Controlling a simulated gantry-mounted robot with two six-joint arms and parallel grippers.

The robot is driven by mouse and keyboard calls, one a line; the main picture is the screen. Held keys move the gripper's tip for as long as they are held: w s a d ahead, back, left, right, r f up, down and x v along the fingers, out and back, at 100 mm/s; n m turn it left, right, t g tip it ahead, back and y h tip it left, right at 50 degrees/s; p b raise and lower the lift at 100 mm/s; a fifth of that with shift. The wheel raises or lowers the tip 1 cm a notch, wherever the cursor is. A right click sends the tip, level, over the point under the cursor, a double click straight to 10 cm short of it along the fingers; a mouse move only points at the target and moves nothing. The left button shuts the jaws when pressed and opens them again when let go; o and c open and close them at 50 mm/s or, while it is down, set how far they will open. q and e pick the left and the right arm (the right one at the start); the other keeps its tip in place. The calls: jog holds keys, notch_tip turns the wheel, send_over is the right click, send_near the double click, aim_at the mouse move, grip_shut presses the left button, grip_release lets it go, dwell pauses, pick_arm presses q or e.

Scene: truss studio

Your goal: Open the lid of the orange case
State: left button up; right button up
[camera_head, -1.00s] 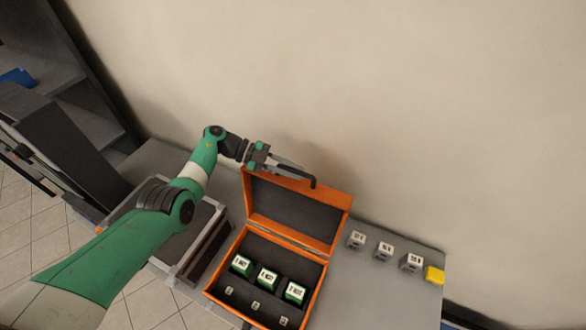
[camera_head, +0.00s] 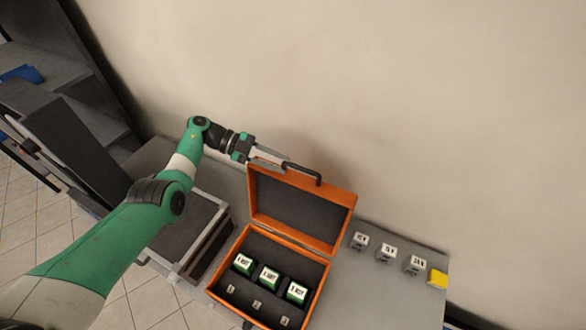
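The orange case (camera_head: 341,221) stands on the grey table with its lid (camera_head: 298,206) raised to about upright, leaning back toward the wall. The dark lining of lid and base shows. The black handle (camera_head: 304,171) sticks up from the lid's top edge. My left gripper (camera_head: 274,162) is at the lid's upper left corner, beside the handle's left end. Its two fingers look apart with nothing between them; whether they touch the lid or handle is unclear. My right gripper is out of view.
Several green and white labelled blocks (camera_head: 269,274) and small grey tags sit inside the case. Grey labelled blocks (camera_head: 387,251) and a yellow block (camera_head: 437,278) stand on the table (camera_head: 385,300) to the right. A grey-edged box (camera_head: 185,245) is left of the case, under my arm.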

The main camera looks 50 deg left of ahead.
aim_at(262, 170)
pick_arm(q)
jog(key=b+v, duration=0.1)
jog(key=v, duration=0.4)
jog(key=shift+a, duration=0.15)
jog(key=shift+s+a+r, duration=0.2)
jog(key=shift+s+a, duration=0.05)
jog(key=shift+s, duration=0.05)
